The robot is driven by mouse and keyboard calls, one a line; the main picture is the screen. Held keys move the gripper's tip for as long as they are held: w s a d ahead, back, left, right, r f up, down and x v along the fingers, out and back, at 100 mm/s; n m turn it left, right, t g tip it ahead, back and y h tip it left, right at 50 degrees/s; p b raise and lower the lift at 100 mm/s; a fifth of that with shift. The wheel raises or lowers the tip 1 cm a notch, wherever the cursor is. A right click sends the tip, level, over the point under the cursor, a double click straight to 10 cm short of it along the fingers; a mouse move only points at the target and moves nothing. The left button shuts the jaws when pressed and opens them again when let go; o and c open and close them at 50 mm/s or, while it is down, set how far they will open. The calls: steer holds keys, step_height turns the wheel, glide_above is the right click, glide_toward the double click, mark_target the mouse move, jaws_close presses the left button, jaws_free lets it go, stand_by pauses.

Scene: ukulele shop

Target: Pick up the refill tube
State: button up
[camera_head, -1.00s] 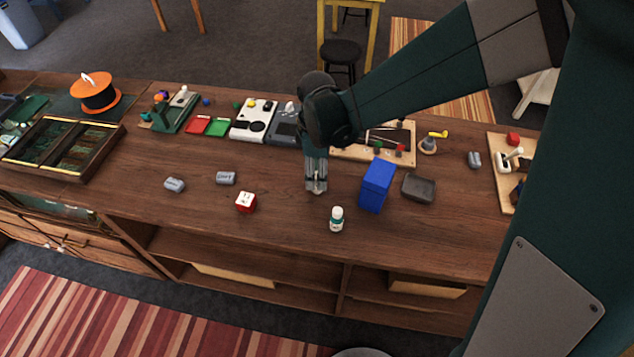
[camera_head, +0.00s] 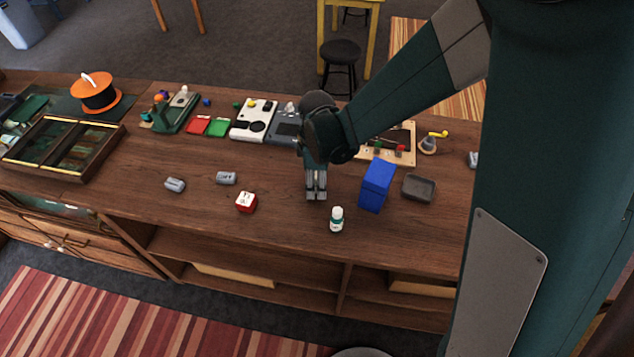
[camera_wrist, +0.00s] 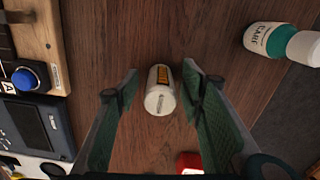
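The refill tube (camera_wrist: 160,91) seems to be the small white cylinder with an orange and dark label in the wrist view. It lies between my two fingers, with a gap on each side, and its round white end faces the camera. In the head view I cannot make it out; my gripper (camera_head: 316,197) probably hides it. My gripper is open, with green-padded fingers on both sides of the tube in the wrist view (camera_wrist: 160,75). It points down, low over the wooden counter.
A blue box (camera_head: 377,186) and a grey tray (camera_head: 419,188) are to the right. A red and white cube (camera_head: 246,202) is to the left. Boards and devices line the back.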

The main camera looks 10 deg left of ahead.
stand_by(0.3)
steer(key=c, duration=1)
steer(key=shift+r, duration=0.1)
steer(key=shift+r, duration=4.9)
